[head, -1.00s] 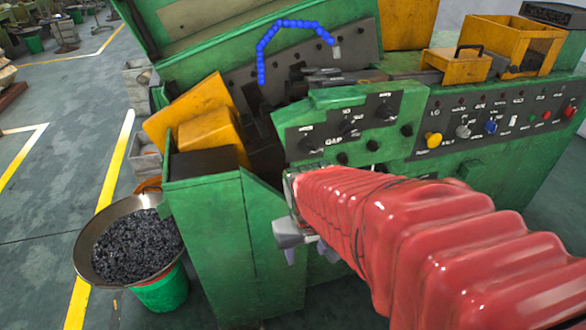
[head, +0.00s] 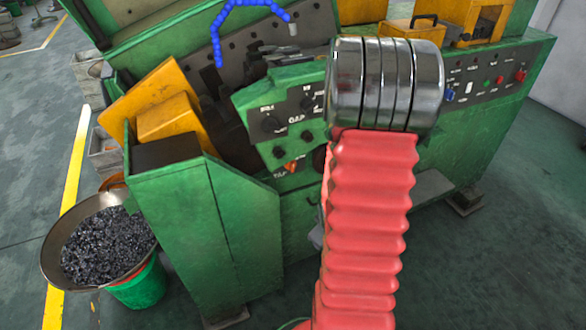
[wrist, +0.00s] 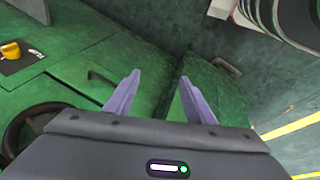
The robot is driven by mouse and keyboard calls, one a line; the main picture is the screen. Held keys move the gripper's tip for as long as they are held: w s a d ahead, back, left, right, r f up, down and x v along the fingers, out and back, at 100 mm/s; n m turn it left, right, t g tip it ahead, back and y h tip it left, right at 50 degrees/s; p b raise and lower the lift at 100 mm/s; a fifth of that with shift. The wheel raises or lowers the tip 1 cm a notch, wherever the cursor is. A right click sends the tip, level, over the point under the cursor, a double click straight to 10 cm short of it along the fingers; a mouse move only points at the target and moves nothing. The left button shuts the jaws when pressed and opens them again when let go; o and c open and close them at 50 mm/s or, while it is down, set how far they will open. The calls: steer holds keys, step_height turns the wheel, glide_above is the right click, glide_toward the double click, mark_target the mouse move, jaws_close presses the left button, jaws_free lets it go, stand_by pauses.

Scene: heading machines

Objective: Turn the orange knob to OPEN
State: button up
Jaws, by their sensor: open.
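In the head view a small orange knob (head: 291,167) sits low on the green machine's front, left of my arm, beside a white label I cannot fully read. In the wrist view a yellow-orange knob (wrist: 11,51) shows on a dark plate at the far left edge; I cannot tell if it is the same one. My gripper (wrist: 160,77) is open and empty in the wrist view, its two pale purple fingers spread over green surfaces. The knob there lies well to the left, apart from the fingers.
The GAP panel (head: 285,118) with dark knobs is above the orange knob. A round black part (wrist: 28,127) lies left of my gripper in the wrist view. A pan of dark pieces (head: 105,245) stands at left. Open floor (head: 500,260) is at right.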

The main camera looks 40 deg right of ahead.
step_height(320, 180, down, 5)
steer(key=w+d+n+t, duration=0.2)
steer(key=d+n+t, duration=0.1)
steer(key=n+t+h, duration=0.2)
steer(key=n+t, duration=0.9)
glide_toward(293, 169)
steer(key=v, duration=0.5)
steer(key=shift+w+d+r, duration=0.1)
steer(key=shift+w, duration=0.1)
steer(key=shift+w, duration=0.15)
steer(key=x, duration=1.3)
steer(key=shift+w+d, duration=0.15)
steer(key=shift+w, duration=0.1)
